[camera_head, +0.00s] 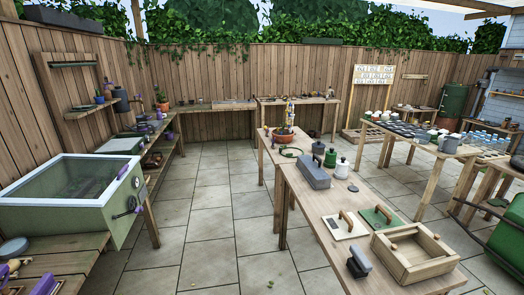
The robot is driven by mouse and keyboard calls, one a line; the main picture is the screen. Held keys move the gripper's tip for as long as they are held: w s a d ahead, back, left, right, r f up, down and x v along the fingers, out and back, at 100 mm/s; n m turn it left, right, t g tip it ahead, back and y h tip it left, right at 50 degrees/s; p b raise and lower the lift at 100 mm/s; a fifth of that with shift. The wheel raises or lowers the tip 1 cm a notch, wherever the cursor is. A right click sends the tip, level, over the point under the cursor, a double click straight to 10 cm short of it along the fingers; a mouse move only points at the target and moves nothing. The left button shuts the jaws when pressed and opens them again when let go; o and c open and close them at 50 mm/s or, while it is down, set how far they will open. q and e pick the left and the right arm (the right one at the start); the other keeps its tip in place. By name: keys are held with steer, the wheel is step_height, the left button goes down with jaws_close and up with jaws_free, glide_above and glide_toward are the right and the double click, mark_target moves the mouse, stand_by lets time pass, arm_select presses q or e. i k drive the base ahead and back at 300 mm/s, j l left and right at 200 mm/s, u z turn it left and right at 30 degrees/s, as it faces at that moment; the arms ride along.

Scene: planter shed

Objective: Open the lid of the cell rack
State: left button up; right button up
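No object here is plainly marked as the cell rack. A pale green box (52,221) with a closed, clear-panelled lid (65,180) stands on the left bench. Purple and dark fittings (127,208) show on its right side. A smaller green box (121,144) sits behind it, its top closed. A dark multi-cell tray (411,130) lies on the right-hand table; I cannot make out a lid on it. Neither of my grippers shows in the head view.
The near wooden table (315,210) holds a grey box (313,173), a wooden box (414,254), handled boards and bottles. A round grey lid (13,247) and purple-handled items lie at lower left. Paved floor (210,220) is clear between the left bench and this table.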

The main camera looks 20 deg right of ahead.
mark_target(317, 175)
steer(key=i+u, duration=0.1)
steer(key=i, duration=0.7)
steer(key=i+j+z, duration=0.1)
steer(key=i+z, duration=0.2)
steer(key=i, duration=0.5)
steer(key=i+z, duration=0.4)
steer(key=i+j+z, duration=0.1)
steer(key=i+z, duration=0.55)
steer(key=z, duration=0.15)
steer(key=i+j+z, duration=0.2)
steer(key=z, duration=0.25)
steer(key=i+j+z, duration=0.55)
steer(key=z, duration=0.2)
steer(key=i, duration=0.1)
